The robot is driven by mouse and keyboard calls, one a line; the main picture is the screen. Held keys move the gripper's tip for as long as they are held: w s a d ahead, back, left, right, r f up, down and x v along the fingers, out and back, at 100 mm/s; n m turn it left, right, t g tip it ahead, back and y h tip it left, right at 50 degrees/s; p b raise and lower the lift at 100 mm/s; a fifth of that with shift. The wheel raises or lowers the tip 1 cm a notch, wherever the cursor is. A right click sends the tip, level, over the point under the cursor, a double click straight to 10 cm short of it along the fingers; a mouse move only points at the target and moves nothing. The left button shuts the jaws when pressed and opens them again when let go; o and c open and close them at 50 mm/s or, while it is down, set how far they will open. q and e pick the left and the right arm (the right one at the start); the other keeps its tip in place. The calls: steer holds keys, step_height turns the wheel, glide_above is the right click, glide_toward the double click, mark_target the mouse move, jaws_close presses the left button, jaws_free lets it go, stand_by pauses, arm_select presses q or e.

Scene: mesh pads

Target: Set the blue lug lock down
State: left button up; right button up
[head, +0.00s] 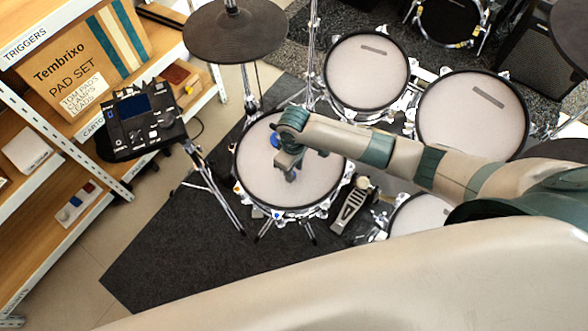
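The snare-sized mesh pad (255,180) stands in the middle of the head view, pale with a black rim. My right gripper (291,174) is over this pad, pointing down. Its fingers are small and seen from above, so I cannot tell whether they are open or shut. A blue round patch (275,140) shows at the left of my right wrist. I cannot tell whether it is the lug lock or part of the wrist. A small blue piece (277,214) sits at the pad's front rim. My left gripper is not in view.
A drum module (140,122) on a stand and a shelf with a Tembrixo box (80,60) are at the left. A dark cymbal pad (234,30) and two more mesh pads (367,72) (465,122) stand behind. A pedal (350,207) is on the dark mat (190,255).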

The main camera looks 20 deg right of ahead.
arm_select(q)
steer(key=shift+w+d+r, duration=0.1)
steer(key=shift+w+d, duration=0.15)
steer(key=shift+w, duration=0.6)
arm_select(e)
step_height(320, 180, up, 12)
steer(key=shift+f, duration=0.25)
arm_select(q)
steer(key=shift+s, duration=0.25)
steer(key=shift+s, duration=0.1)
arm_select(e)
steer(key=shift+s+a, duration=0.1)
